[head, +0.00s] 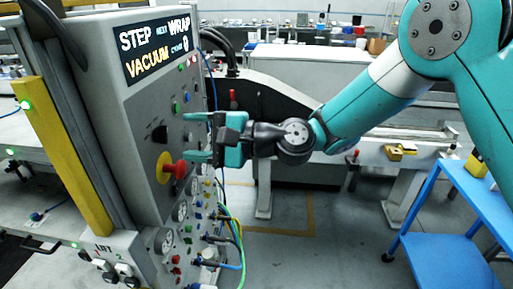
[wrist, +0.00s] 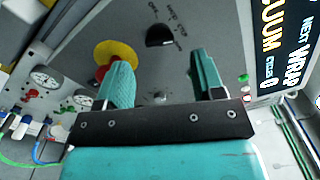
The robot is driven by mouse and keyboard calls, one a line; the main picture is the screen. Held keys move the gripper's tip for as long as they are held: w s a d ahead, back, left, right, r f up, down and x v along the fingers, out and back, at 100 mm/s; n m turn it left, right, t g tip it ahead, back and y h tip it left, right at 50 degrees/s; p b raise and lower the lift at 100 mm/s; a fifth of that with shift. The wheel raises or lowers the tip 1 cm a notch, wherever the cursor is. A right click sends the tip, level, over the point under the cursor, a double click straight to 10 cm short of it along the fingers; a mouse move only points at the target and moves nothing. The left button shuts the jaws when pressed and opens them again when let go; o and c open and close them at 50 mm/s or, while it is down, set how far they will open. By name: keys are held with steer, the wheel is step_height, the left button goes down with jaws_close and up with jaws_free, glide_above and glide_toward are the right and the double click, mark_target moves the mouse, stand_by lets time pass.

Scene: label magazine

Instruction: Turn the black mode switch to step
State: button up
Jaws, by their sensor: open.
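The black mode switch (head: 159,134) sits on the grey sloping face of the control panel (head: 140,110), above the yellow disc of a red button. In the wrist view the switch (wrist: 160,36) shows beyond and between my fingertips, with small lettering around it that I cannot read surely. My gripper (head: 197,138) is open and empty, its two teal fingers pointing at the panel. In the wrist view my gripper (wrist: 160,72) has a wide gap between its fingers. It stands off from the switch, not touching it. Which position the switch points to is unclear.
A red mushroom button (head: 180,169) on a yellow disc sticks out just below the switch, close to my lower finger. A display (head: 155,45) above reads STEP, NEXT WRAP and VACUUM. Gauges, small buttons and cables crowd the panel's lower part. A blue cart (head: 455,225) stands at right.

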steer(key=s+d+b, duration=0.1)
steer(key=d+b, duration=0.4)
steer(key=d, duration=0.7)
steer(key=shift+d, duration=0.1)
steer(key=s+d+f+n+h, duration=0.3)
steer(key=s+d+n+h, duration=0.3)
steer(key=s+d+h, duration=0.1)
steer(key=s+d+f+n+g+h, duration=0.1)
steer(key=s+d+f+n+h, duration=0.3)
steer(key=s, duration=0.8)
steer(key=d+n+h, duration=0.2)
steer(key=d, duration=0.2)
steer(key=shift+d+g+h, duration=0.3)
steer(key=shift+d+h, duration=0.1)
